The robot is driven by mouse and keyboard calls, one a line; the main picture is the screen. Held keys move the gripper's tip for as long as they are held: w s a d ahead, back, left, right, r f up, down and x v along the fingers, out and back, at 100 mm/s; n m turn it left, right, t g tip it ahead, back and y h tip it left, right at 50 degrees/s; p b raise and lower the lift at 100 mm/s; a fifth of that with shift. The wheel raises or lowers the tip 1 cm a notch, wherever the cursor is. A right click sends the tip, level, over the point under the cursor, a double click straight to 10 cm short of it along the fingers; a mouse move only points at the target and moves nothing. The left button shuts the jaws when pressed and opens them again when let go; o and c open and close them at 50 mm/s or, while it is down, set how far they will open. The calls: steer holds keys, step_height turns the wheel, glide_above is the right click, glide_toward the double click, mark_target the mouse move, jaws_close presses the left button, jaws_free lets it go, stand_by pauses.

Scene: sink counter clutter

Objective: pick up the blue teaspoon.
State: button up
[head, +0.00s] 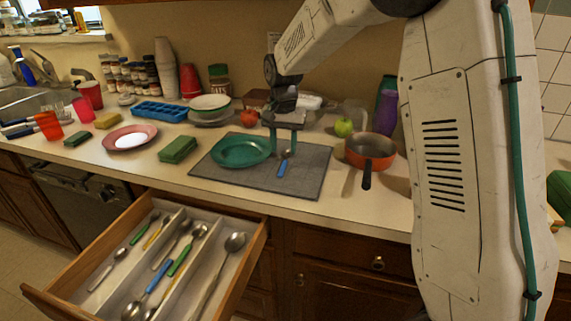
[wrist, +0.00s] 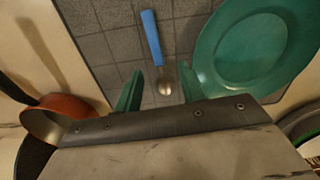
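The blue teaspoon (head: 283,168) lies on a grey mat (head: 300,189), to the right of a green plate. In the wrist view its blue handle (wrist: 151,36) points away from my gripper and its metal bowl lies between the fingertips. My gripper (head: 285,153) is above the spoon's bowl end, pointing down. In the wrist view the green fingers of my gripper (wrist: 160,84) are apart, one on each side of the spoon, with a gap to it. Nothing is held. The exact height of the fingertips over the mat is hard to tell.
A green plate (head: 241,151) sits close to the left of my gripper, and an orange pan (head: 371,150) stands to the right. An open drawer (head: 258,243) with several spoons, some blue-handled, juts out below. The mat's front part is clear.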

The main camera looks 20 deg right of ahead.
mark_target(285, 161)
steer(key=f, duration=0.4)
steer(key=shift+d+f, duration=0.15)
steer(key=shift+d, duration=0.1)
jaws_close()
